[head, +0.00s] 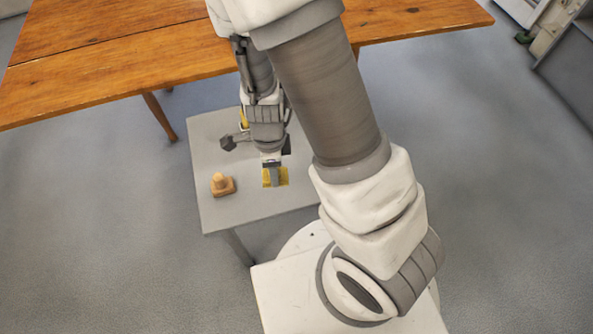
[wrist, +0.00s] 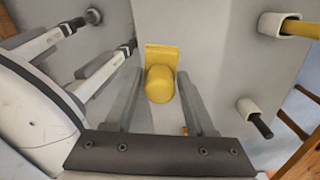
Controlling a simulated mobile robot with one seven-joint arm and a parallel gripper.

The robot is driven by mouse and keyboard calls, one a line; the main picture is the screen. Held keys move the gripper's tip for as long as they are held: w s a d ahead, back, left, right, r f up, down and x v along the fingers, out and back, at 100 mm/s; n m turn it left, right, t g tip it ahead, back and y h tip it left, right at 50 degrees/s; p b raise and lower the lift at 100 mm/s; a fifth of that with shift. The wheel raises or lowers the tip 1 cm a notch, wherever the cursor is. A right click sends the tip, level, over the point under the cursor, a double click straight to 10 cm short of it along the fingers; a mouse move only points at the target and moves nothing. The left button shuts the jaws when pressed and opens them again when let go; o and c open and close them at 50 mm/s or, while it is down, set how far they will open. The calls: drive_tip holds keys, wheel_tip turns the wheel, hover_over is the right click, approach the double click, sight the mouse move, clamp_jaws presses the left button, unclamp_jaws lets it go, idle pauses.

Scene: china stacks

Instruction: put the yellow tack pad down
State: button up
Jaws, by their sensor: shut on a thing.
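The yellow tack pad (wrist: 162,52) shows in the wrist view as a flat yellow plate with a rounded yellow grip (wrist: 159,84). My gripper (wrist: 160,74) has one finger on each side of the grip and is shut on it. In the head view the pad (head: 283,176) is partly hidden behind my gripper (head: 273,180). It appears over the front part of the small grey table (head: 213,215). I cannot tell whether its underside touches the tabletop.
A wooden block with a rounded knob (head: 221,184) stands on the grey table, left of the pad. The tabletop's front left is bare. A large wooden table (head: 110,55) stands behind. A grey cabinet (head: 570,70) is at the far right.

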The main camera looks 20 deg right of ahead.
drive_tip(key=shift+s+a+m, duration=0.3)
drive_tip(key=shift+s+m, duration=0.15)
drive_tip(key=shift+m, duration=0.45)
drive_tip(key=shift+f, duration=0.1)
drive_tip(key=shift+m, duration=0.3)
drive_tip(key=w+d+f+b, duration=0.1)
drive_tip(key=w+d+f, duration=0.1)
drive_tip(key=w+d+f+b, duration=0.1)
drive_tip(key=w+d+f, duration=0.1)
drive_tip(key=w+d, duration=0.1)
drive_tip(key=w+d+f+b, duration=0.2)
drive_tip(key=w+d, duration=0.1)
drive_tip(key=shift+d+f, duration=0.1)
drive_tip(key=shift+f, duration=0.3)
drive_tip(key=shift+f+b, duration=0.65)
drive_tip(key=shift+f, duration=1.3)
drive_tip(key=shift+f, duration=0.15)
drive_tip(key=o, duration=1.3)
